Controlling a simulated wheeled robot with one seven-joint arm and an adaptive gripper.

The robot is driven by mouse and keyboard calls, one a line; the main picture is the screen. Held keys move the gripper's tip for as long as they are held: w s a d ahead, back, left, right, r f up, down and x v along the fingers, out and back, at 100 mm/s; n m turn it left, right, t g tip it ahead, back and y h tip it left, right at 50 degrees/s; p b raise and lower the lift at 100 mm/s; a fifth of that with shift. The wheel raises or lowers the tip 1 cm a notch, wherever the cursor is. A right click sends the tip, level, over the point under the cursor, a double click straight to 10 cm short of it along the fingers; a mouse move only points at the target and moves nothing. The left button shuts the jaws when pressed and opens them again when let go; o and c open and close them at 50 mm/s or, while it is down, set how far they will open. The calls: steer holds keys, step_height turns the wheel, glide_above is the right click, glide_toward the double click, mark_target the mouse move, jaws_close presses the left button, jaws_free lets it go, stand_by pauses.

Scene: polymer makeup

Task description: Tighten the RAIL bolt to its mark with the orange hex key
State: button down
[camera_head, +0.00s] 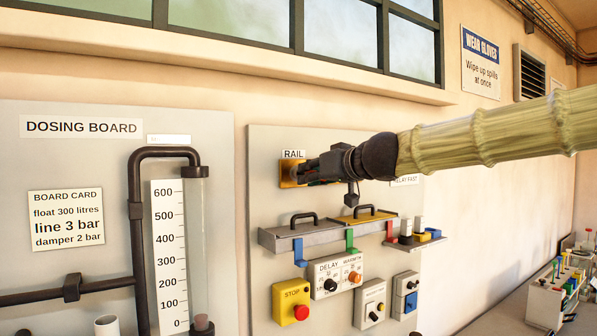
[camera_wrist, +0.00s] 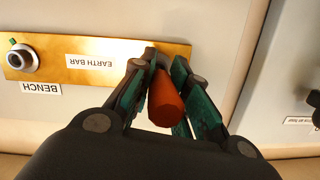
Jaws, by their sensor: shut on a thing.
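The RAIL label (camera_head: 293,154) is above the left end of a brass bar (camera_head: 287,176) on the right-hand board. In the wrist view the brass bar (camera_wrist: 40,66), lettered EARTH BAR, appears upside down. My gripper (camera_head: 309,172) is in front of the bar, near the RAIL label. In the wrist view my gripper (camera_wrist: 167,105) is shut on the orange hex key (camera_wrist: 166,103), whose orange handle shows between the fingers. The key's tip and the RAIL bolt are hidden, so I cannot tell whether they touch. Another bolt (camera_wrist: 21,59), beside a green mark, is by the BENCH label.
Below my gripper are two lidded trays (camera_head: 290,238), coloured tabs and a DELAY panel (camera_head: 337,275). A yellow STOP box (camera_head: 291,303) is lower left. The dosing board (camera_head: 75,165) with its pipe and gauge stands left. A bench (camera_head: 490,318) holds a rack at lower right.

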steer(key=shift+r+m, duration=0.15)
steer(key=shift+m, duration=0.15)
steer(key=shift+d+m+y, duration=0.1)
steer(key=shift+m+y, duration=0.2)
steer(key=shift+m, duration=0.7)
steer(key=shift+m, duration=0.7)
steer(key=shift+m+g+y, duration=0.3)
steer(key=shift+m, duration=0.1)
steer(key=shift+w+m, duration=0.1)
steer(key=shift+m, duration=0.6)
steer(key=shift+y, duration=0.3)
